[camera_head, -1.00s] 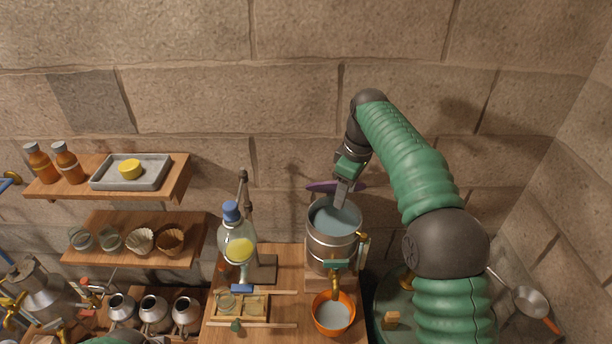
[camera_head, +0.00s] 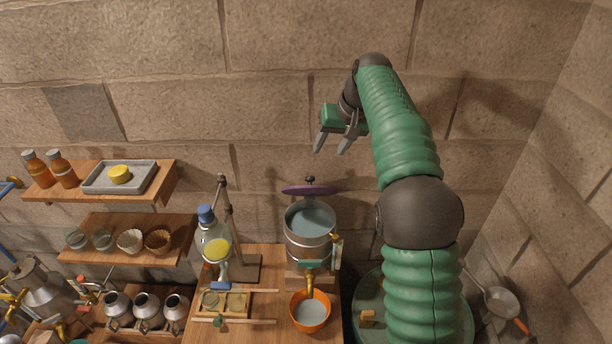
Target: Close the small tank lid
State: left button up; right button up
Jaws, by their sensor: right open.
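The small tank (camera_head: 308,242) is a metal cylinder with a brass tap, standing on a wooden block on the table. Its top is open and grey-blue liquid shows inside. The purple lid (camera_head: 308,190) stands raised at the tank's back rim, seen nearly edge-on, with a dark knob behind it. My right gripper (camera_head: 331,145) is open and empty, above and slightly right of the lid, apart from it, fingers pointing down. My left gripper is not in view.
An orange bowl (camera_head: 310,311) with liquid sits below the tap. A glass flask (camera_head: 214,242) on a stand is left of the tank. A large green round vessel (camera_head: 369,300) is at the right, partly behind my arm.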

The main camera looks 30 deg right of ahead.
jog(key=p, duration=0.2)
send_near(312, 177)
jog(key=x, duration=0.3)
jog(key=p+x, duration=0.1)
jog(key=x, duration=0.2)
jog(key=p+x, duration=0.1)
jog(key=x, duration=0.2)
jog(key=shift+w+a, duration=0.1)
jog(key=shift+a, duration=0.15)
jog(key=shift+w+d+f, duration=0.15)
jog(key=shift+d+f, duration=0.25)
jog(key=shift+d, duration=0.05)
jog(key=c, duration=0.4)
jog(key=shift+a+r, duration=0.15)
jog(key=shift+a, duration=0.2)
grip_shut()
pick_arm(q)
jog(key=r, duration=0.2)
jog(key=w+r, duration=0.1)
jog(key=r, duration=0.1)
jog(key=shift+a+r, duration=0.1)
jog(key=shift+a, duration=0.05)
pick_arm(e)
jog(key=shift+d, duration=0.15)
